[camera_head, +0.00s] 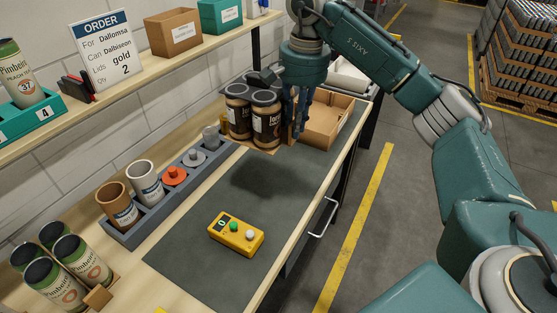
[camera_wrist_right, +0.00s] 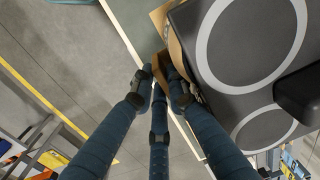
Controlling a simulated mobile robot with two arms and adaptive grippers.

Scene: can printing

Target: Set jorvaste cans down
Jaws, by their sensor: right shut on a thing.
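The jorvaste cans, dark with brown labels and black tops (camera_head: 266,122), stand upright and close together on a thin wooden carrier (camera_head: 262,149) near the bench's far end. My right gripper (camera_head: 297,128) is at the carrier's right side, with its fingers closed. In the right wrist view the fingertips (camera_wrist_right: 160,85) meet on the carrier's brown wooden grip (camera_wrist_right: 174,52), beside the dark can tops (camera_wrist_right: 250,45). A dark shadow lies on the grey mat below, and the carrier looks raised above the bench. My left gripper is not in view.
An open cardboard box (camera_head: 328,125) stands close behind and right of the cans. A grey rack (camera_head: 150,216) with cups and coloured pieces runs along the left. A yellow control box (camera_head: 236,234) sits on the mat (camera_head: 190,262), otherwise largely clear.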

